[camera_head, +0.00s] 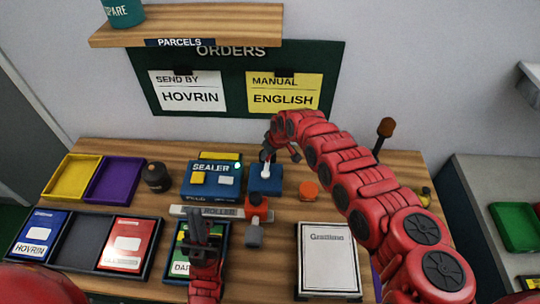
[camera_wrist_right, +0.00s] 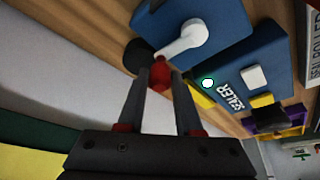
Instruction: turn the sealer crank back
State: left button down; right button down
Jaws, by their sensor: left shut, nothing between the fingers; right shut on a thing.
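The sealer (camera_head: 212,181) is a blue box with a yellow and a pale button and a lit green light. A blue block with the white crank (camera_head: 266,171) stands just to its right. My right gripper (camera_head: 267,154) is shut on the crank at its far end. In the right wrist view the white crank arm (camera_wrist_right: 182,42) runs to a red knob (camera_wrist_right: 160,76) between the fingertips, partly hidden by them. My left gripper (camera_head: 203,226) is shut and empty above a tray with a green card, hiding part of the card.
A grey roller bar (camera_head: 190,211) and a red-and-grey stamp-like tool (camera_head: 254,233) lie in front of the sealer. A dark jar (camera_head: 156,177), an orange disc (camera_head: 308,191), trays and a framed white page (camera_head: 327,258) stand around. A shelf (camera_head: 190,24) overhangs the back.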

dwell(0.4)
jog(key=c, duration=0.6)
grip_release()
jog(key=shift+r, duration=0.1)
jog(key=shift+r, duration=0.6)
jog(key=p+v, duration=1)
jog(key=v, duration=0.6)
jog(key=shift+s+f, duration=0.1)
